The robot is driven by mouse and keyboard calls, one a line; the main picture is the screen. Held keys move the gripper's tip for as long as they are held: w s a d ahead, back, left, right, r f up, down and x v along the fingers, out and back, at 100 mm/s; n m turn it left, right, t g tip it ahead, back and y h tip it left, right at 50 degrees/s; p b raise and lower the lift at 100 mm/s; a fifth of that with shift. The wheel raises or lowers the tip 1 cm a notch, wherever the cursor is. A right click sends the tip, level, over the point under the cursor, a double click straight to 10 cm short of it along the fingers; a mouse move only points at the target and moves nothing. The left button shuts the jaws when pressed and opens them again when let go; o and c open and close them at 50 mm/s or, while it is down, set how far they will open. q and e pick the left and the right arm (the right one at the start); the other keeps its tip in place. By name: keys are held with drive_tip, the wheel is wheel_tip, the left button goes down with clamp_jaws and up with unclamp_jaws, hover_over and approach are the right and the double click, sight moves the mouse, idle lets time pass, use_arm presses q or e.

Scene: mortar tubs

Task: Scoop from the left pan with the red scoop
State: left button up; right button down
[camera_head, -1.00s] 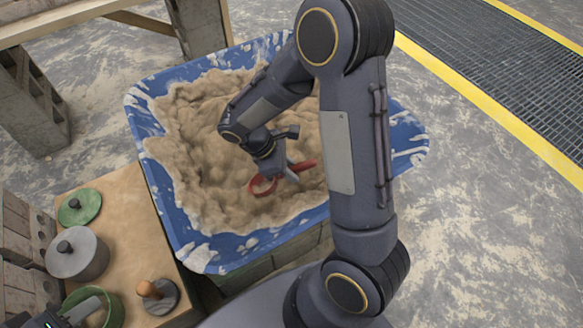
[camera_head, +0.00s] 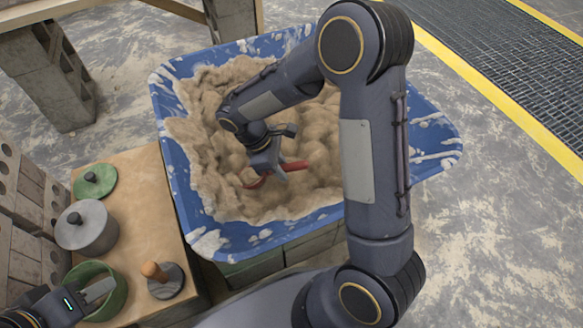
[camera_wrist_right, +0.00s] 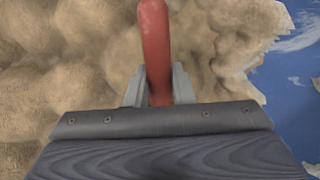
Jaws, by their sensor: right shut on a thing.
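The red scoop (camera_head: 296,166) is in the blue tub (camera_head: 181,190) of lumpy tan mortar (camera_head: 215,150). My right gripper (camera_head: 272,163) is shut on its handle, low over the mortar. The handle also shows between the fingers in the right wrist view (camera_wrist_right: 155,45); the scoop's far end is hidden there. In the head view its red bowl edge shows only in part at the mortar surface. An open green pan (camera_head: 118,297) and a lidded grey pan (camera_head: 88,232) stand on the board at left. My left gripper (camera_head: 98,290) is at the green pan's rim; its jaw gap is unclear.
A green lid (camera_head: 94,180) and a grey lid with a wooden knob (camera_head: 165,283) lie on the wooden board (camera_head: 150,210). Concrete blocks (camera_head: 50,85) stand at left. The floor right of the tub is clear up to a grating with a yellow edge.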

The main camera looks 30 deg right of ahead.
drive_tip(key=shift+w+a+r, duration=0.2)
drive_tip(key=shift+a, duration=0.15)
drive_tip(key=t+y, duration=0.1)
drive_tip(key=r+y, duration=0.1)
drive_tip(key=r+t+y, duration=0.1)
drive_tip(key=shift+w+a+t+y, duration=0.25)
drive_tip(key=shift+a+t+y, duration=0.05)
drive_tip(key=shift+y, duration=0.4)
wheel_tip(320, 180, up, 4)
drive_tip(key=p, duration=0.4)
drive_tip(key=shift+s+r, duration=0.1)
drive_tip(key=shift+r, duration=0.15)
wheel_tip(320, 180, up, 6)
drive_tip(key=p, duration=0.6)
drive_tip(key=shift+s+d+r, duration=0.2)
drive_tip(key=shift+d+r, duration=0.05)
drive_tip(key=shift+d, duration=0.15)
